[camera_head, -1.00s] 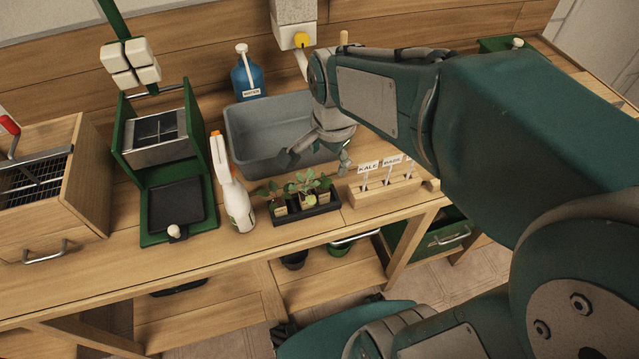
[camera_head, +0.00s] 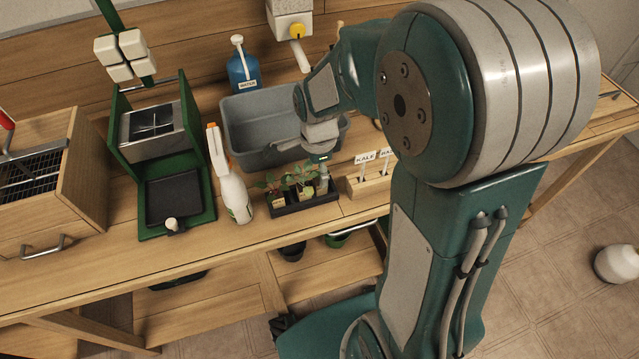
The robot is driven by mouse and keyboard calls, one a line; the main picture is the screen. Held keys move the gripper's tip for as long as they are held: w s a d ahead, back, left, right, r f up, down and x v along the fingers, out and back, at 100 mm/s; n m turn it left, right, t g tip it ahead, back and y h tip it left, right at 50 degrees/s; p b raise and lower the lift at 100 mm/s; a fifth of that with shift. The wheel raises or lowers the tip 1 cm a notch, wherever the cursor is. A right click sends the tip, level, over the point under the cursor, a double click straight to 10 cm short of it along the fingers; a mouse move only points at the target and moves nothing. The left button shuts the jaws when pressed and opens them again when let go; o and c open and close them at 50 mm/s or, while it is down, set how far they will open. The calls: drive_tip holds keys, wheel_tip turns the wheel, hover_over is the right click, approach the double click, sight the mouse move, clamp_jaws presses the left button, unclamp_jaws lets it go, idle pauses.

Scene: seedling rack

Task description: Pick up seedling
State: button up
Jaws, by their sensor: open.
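Several small green seedlings in pale pots stand in a black tray (camera_head: 308,204) on the wooden bench. The left seedling (camera_head: 274,193) and the middle seedling (camera_head: 303,185) show clearly. My gripper (camera_head: 322,172) points down over the right end of the tray, at the rightmost plant, which it largely hides. Its fingers are open, though small and partly hidden here. I cannot tell whether they touch the plant.
A white spray bottle (camera_head: 231,183) stands just left of the tray. A wooden label holder (camera_head: 371,186) with KALE and other tags is just right. A grey tub (camera_head: 262,139) lies behind. A green press-like stand (camera_head: 150,217) is further left.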

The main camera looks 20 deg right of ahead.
wheel_tip(320, 180, down, 4)
drive_tip(key=shift+d+f, duration=0.15)
drive_tip(key=shift+f, duration=0.05)
drive_tip(key=c, duration=1)
drive_tip(key=shift+c, duration=0.2)
drive_tip(key=shift+r, duration=0.1)
drive_tip(key=shift+r, duration=0.45)
wheel_tip(320, 180, up, 2)
drive_tip(key=shift+r, duration=0.2)
drive_tip(key=s+d+r, duration=0.6)
drive_tip(key=s+r, duration=0.3)
drive_tip(key=s, duration=0.3)
drive_tip(key=shift+s+r, duration=0.25)
drive_tip(key=shift+r, duration=0.05)
